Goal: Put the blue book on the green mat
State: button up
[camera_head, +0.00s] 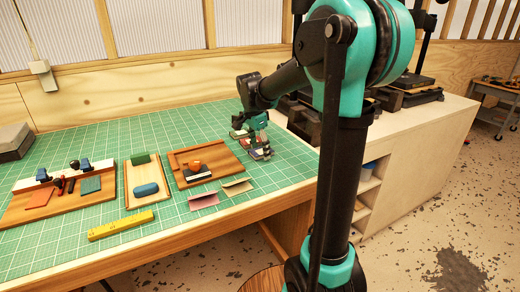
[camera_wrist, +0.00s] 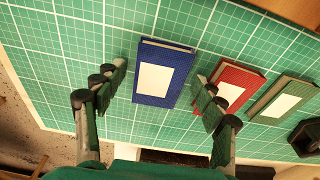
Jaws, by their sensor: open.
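The blue book (camera_wrist: 144,96) has a white label and shows in the wrist view between and beyond my gripper's fingertips. My gripper (camera_wrist: 162,76) is open, one finger on each side of the book, and no contact is visible.
A wooden tray (camera_head: 222,155) lies left of my gripper in the head view. A yellow bar (camera_head: 120,225) lies near the front edge.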

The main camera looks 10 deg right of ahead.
aim_at(256, 153)
notch_tip(256, 153, up, 12)
jog(key=a, duration=0.1)
jog(key=shift+s+a, duration=0.35)
dwell(0.4)
